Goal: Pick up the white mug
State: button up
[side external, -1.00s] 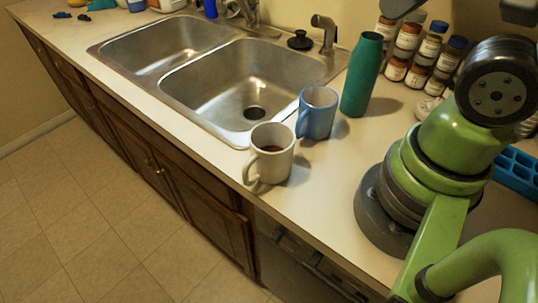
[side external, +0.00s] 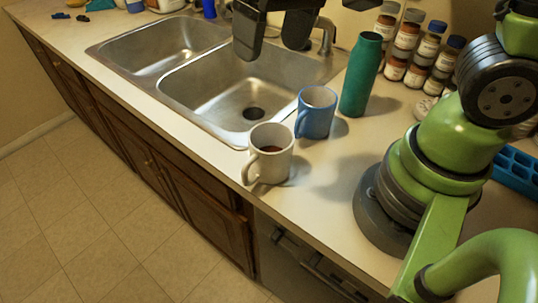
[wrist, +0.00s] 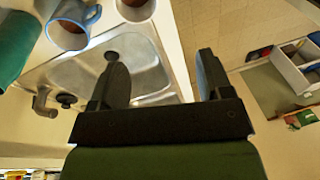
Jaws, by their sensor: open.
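The white mug (side external: 274,165) stands upright on the counter near its front edge, at the near corner of the sink. Its handle points left toward the edge, and something reddish-brown shows inside. In the wrist view the white mug (wrist: 135,10) is partly cut off at the top edge. My gripper (side external: 272,32) is open and empty, above the sink and well apart from the mug. In the wrist view its two fingers (wrist: 160,72) are spread, with the mug beyond them.
A blue mug (side external: 316,118) stands close behind the white mug, with a teal bottle (side external: 361,75) behind it. The double sink (side external: 220,85) lies left of the mugs. Spice jars (side external: 407,40) stand at the back. Counter right of the white mug is clear.

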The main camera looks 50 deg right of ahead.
jog(key=w+a+f+n+g+h, duration=0.1)
jog(key=w+a+f+g, duration=0.15)
jog(key=a+f, duration=0.4)
send_over(249, 159)
jog(key=shift+n+g+h, duration=0.25)
jog(key=shift+n+h, duration=0.05)
jog(key=f, duration=0.7)
jog(key=shift+w+a, duration=0.25)
jog(key=f, duration=0.5)
jog(key=shift+s+d+f, duration=0.2)
jog(key=shift+d+f, duration=0.05)
jog(key=shift+f, duration=0.15)
jog(key=shift+c, duration=0.4)
jog(key=c, duration=1.1)
